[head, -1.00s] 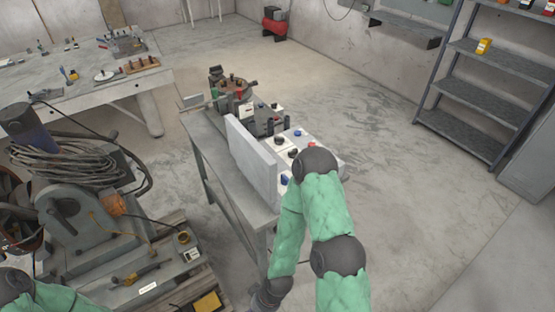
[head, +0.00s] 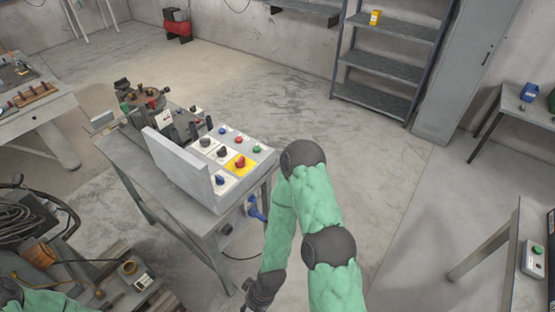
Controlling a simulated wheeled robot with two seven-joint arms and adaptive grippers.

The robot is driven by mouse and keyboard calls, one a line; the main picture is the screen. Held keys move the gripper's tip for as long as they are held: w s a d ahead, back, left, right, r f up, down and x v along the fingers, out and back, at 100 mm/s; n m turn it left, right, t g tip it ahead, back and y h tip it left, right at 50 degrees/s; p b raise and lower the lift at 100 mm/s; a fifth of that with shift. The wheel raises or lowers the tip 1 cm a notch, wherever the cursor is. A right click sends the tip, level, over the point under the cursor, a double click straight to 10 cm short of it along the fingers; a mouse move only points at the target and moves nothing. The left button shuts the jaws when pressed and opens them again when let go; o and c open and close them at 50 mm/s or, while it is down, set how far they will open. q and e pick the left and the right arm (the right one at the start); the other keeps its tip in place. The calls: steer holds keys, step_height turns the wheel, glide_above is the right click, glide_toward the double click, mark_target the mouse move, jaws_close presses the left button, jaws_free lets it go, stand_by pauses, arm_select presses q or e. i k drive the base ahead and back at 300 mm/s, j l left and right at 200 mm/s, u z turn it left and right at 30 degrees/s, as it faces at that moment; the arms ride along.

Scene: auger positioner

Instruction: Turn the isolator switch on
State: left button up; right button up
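A control panel (head: 203,171) lies on a narrow grey bench and carries several knobs and buttons on white plates. A red rotary switch (head: 240,161) on a yellow plate (head: 233,168) looks like the isolator switch; its exact handle angle is too small to tell. My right gripper (head: 258,294) hangs low in front of the bench, below the panel and apart from it. Its fingers are dark and too small to read as open or shut. Of my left arm only a bit of green sleeve shows at the bottom left corner; its gripper is out of view.
An upright grey plate (head: 177,166) borders the panel's left side. A blue plug (head: 256,209) sits on the bench's side. A machine with cables stands at the left. A shelf (head: 385,68) stands at the back. Floor right of the bench is clear.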

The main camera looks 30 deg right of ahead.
mark_target(240, 163)
steer(key=z, duration=0.75)
steer(key=i+l, duration=0.2)
steer(key=i, duration=0.1)
